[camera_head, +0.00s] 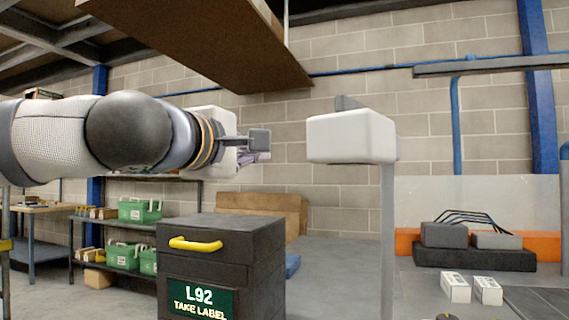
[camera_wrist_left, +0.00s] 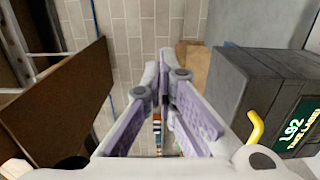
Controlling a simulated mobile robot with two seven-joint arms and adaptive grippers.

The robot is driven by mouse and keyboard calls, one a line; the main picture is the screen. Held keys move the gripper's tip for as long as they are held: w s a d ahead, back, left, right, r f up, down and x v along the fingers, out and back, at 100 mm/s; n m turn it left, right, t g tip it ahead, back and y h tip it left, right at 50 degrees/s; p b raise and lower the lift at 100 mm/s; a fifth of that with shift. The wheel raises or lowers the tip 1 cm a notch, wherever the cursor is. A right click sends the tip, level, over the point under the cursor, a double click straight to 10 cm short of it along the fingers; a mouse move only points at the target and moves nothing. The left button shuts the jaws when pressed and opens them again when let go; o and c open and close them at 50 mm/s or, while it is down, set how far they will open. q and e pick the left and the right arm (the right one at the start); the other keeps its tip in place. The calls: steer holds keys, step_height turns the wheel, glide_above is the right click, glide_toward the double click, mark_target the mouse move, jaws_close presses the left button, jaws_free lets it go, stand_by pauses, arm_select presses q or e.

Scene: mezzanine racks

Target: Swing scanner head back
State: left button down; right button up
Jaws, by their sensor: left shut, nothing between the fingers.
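The scanner head (camera_head: 350,138) is a white rounded box on top of a grey upright post (camera_head: 388,220), right of centre in the head view. A grey flat piece stands up behind it. My left arm comes in from the left, and its gripper (camera_head: 262,145) points right toward the scanner head, with a visible gap between them. In the left wrist view the purple-padded fingers (camera_wrist_left: 165,85) come together with nothing between them. I cannot make out the scanner head in the wrist view. My right gripper is not in view.
A dark cabinet (camera_head: 220,265) labelled L92 TAKE LABEL, with a yellow handle (camera_head: 195,244), stands below my left gripper. A brown overhead panel (camera_head: 200,40) hangs above. Green bins (camera_head: 138,210) sit on shelves at left. White boxes (camera_head: 456,288) lie on the right bench.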

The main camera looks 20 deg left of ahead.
arm_select(q)
steer(key=w+f+b, duration=0.1)
steer(key=w, duration=0.8)
steer(key=d, duration=0.1)
steer(key=s+d, duration=0.2)
steer(key=d, duration=0.1)
steer(key=shift+r, duration=0.25)
steer(key=shift+w+d, duration=0.1)
steer(key=shift+d, duration=0.05)
